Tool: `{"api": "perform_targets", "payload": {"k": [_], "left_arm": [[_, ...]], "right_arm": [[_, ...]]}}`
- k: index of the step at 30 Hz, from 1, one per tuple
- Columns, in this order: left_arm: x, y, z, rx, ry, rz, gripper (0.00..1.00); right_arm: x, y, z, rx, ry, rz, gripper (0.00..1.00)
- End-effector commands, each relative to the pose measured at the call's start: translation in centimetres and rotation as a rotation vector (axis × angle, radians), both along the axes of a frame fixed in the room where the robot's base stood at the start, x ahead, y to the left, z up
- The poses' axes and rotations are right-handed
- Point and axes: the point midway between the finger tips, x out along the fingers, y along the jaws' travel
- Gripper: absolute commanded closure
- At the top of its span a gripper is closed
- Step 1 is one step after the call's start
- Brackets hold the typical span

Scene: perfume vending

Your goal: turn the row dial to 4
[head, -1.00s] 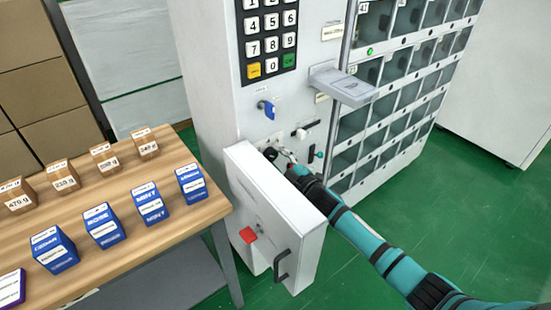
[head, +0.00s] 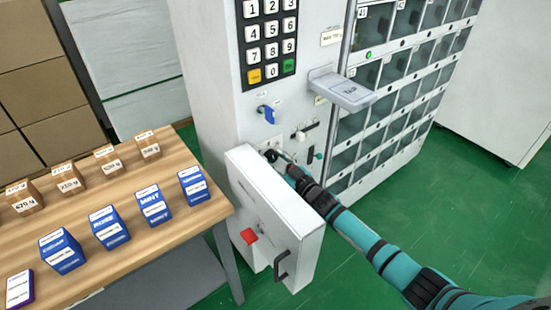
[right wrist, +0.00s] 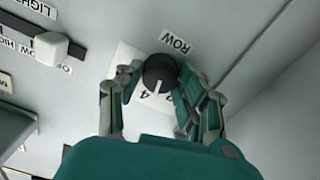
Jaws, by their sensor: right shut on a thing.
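The row dial (right wrist: 160,70) is a round black knob with a white pointer line, on a pale plate below the ROW label (right wrist: 176,41) in the right wrist view. A digit 4 (right wrist: 144,94) shows on the plate close to the pointer's end. My right gripper (right wrist: 159,84) has its fingers on both sides of the dial and is shut on it. In the head view, my right gripper (head: 282,160) is at the machine's front, behind the open door's top edge. The dial is hard to make out there. My left gripper is not in view.
The open white door (head: 275,205) with a red piece and black handle stands close to my right arm. A blue key-like knob (head: 267,113), a keypad (head: 268,42) and a jutting shelf (head: 342,88) are above. A wooden table (head: 120,255) with boxes stands at left.

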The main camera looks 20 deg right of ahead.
Motion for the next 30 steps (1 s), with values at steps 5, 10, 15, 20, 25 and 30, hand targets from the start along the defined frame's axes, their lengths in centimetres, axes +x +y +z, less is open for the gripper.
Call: {"api": "perform_targets", "payload": {"k": [5, 10, 15, 20, 25, 30], "left_arm": [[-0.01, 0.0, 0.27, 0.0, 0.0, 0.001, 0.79], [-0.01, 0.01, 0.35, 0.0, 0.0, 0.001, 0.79], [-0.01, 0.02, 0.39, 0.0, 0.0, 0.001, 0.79], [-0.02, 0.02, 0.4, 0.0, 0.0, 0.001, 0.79], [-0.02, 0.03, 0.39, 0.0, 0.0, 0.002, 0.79], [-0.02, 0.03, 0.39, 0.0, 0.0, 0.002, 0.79]], "right_arm": [[-0.09, 0.06, -0.16, 0.099, 0.04, 0.001, 0.95], [-0.08, 0.05, -0.18, 0.163, 0.064, 0.001, 0.95], [-0.08, 0.03, -0.2, 0.196, 0.076, 0.0, 0.95], [-0.07, 0.03, -0.22, 0.206, 0.079, 0.0, 0.95], [-0.08, 0.04, -0.23, 0.206, 0.079, 0.0, 0.95], [-0.09, 0.03, -0.23, 0.205, 0.079, 0.0, 0.57]]}}
